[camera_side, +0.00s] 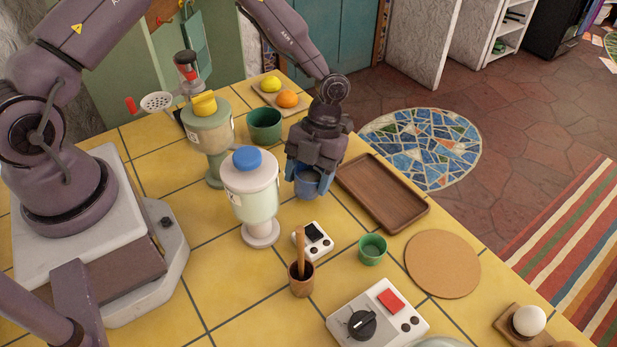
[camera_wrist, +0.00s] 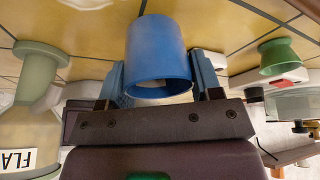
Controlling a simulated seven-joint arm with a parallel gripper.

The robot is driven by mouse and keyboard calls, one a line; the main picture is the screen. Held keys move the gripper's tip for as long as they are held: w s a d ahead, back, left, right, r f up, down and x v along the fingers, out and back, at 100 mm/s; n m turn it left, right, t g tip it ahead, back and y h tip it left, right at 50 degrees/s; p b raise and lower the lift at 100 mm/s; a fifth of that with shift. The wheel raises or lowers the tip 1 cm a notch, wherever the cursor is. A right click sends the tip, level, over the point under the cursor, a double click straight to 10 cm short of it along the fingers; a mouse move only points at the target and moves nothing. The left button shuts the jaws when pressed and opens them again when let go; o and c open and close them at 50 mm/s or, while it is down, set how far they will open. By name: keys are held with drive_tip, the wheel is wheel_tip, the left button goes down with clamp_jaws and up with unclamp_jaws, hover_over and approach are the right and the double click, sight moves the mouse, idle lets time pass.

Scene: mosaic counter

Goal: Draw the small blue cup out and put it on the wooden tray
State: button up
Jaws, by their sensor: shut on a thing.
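The small blue cup (camera_side: 307,183) is held between the fingers of my gripper (camera_side: 309,176), to the right of the blue-lidded dispenser. In the wrist view the blue cup (camera_wrist: 157,50) sits between the two blue fingers of my gripper (camera_wrist: 160,76), its open rim toward the camera. My gripper is shut on it. I cannot tell for certain whether its base clears the counter. The wooden tray (camera_side: 384,188) is brown, rectangular and empty, just right of my gripper, near the counter's edge.
A blue-lidded dispenser (camera_side: 252,194) and a yellow-lidded one (camera_side: 208,135) stand left of my gripper. A larger green cup (camera_side: 264,125) is behind it. A small green cup (camera_side: 372,250), cork mat (camera_side: 442,264), white switch box (camera_side: 315,240) and wooden pestle cup (camera_side: 301,280) lie in front.

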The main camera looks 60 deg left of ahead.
sight(301, 183)
drive_tip(key=shift+r, duration=2.55)
drive_tip(key=shift+s+d, duration=0.1)
drive_tip(key=shift+w+d+f+m, duration=0.1)
drive_tip(key=shift+w+d+m, duration=0.05)
drive_tip(key=shift+d, duration=0.45)
drive_tip(key=shift+w+d+f+m, duration=0.1)
drive_tip(key=shift+d+m, duration=0.05)
drive_tip(key=shift+d, duration=0.4)
drive_tip(key=w+d+r+n+t+h, duration=0.1)
drive_tip(key=w+d+r+n, duration=0.15)
drive_tip(key=w+d, duration=0.3)
drive_tip(key=w+d+r+n+t+h, duration=0.1)
drive_tip(key=w+d+n+t, duration=0.1)
drive_tip(key=w+d+n, duration=0.3)
drive_tip(key=shift+m, duration=0.55)
drive_tip(key=shift+w+a+f, duration=0.2)
drive_tip(key=shift+w+f, duration=0.05)
drive_tip(key=shift+f, duration=1)
drive_tip(key=shift+w+a+f, duration=0.2)
drive_tip(key=shift+a+f, duration=0.05)
drive_tip(key=shift+f, duration=0.95)
drive_tip(key=shift+w+a+f, duration=0.2)
drive_tip(key=shift+w+f, duration=0.05)
drive_tip(key=shift+f, duration=1)
drive_tip(key=shift+f, duration=0.95)
drive_tip(key=o, duration=1.6)
